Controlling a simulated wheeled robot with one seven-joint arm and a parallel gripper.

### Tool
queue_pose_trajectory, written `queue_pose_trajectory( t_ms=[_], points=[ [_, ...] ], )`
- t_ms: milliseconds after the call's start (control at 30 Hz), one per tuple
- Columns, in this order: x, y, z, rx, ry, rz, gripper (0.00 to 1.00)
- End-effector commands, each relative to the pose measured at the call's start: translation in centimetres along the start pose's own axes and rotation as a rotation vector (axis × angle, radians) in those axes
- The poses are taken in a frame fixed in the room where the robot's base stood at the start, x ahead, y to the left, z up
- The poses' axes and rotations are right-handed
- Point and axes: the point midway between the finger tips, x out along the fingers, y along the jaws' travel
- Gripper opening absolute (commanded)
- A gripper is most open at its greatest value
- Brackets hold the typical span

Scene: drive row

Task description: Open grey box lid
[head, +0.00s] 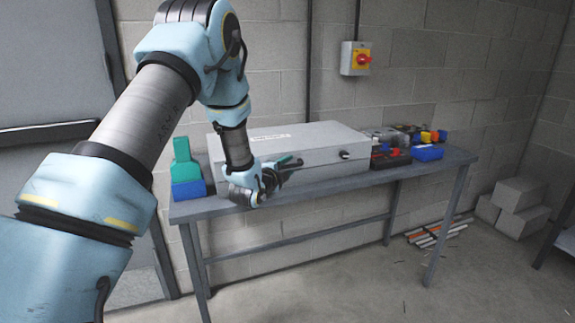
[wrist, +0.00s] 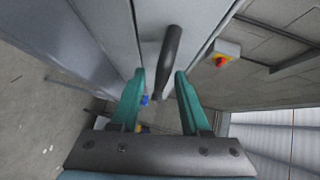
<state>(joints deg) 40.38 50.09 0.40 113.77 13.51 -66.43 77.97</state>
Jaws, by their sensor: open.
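The grey box (head: 300,152) stands on the workbench, and its grey lid (head: 290,133) lies flat and closed on top. A dark knob shows on the right of its front face (head: 344,155). In the wrist view, a dark bar-shaped handle (wrist: 171,50) on the box reaches down between the spread fingertips (wrist: 160,74). I see gaps at both sides of the handle; whether a finger touches it I cannot tell. My gripper hides part of the box front in the head view.
The grey workbench (head: 310,196) carries a teal and blue item (head: 187,175) at its left end and several coloured bins and parts (head: 428,152) at its right. A red switch on a yellow plate (head: 356,59) is on the wall. Blocks (head: 520,195) lie on the floor at right.

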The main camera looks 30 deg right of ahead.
Motion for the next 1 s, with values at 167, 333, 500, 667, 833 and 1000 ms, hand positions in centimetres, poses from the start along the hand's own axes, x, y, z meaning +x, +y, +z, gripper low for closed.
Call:
queue_pose_trajectory(
  t_ms=[167, 333, 500, 667, 833, 1000],
  points=[
    [0.09, 0.04, 0.03, 0.0, -0.001, 0.0, 0.46],
    [0.07, 0.03, 0.03, 0.0, -0.001, 0.0, 0.36],
    [0.06, 0.02, 0.03, 0.0, -0.001, 0.0, 0.17],
    [0.05, 0.02, 0.03, 0.0, -0.001, 0.0, 0.0],
    [0.05, 0.03, 0.04, 0.0, -0.001, 0.001, 0.0],
    [0.04, 0.04, 0.04, 0.0, -0.001, 0.001, 0.0]
  ],
)
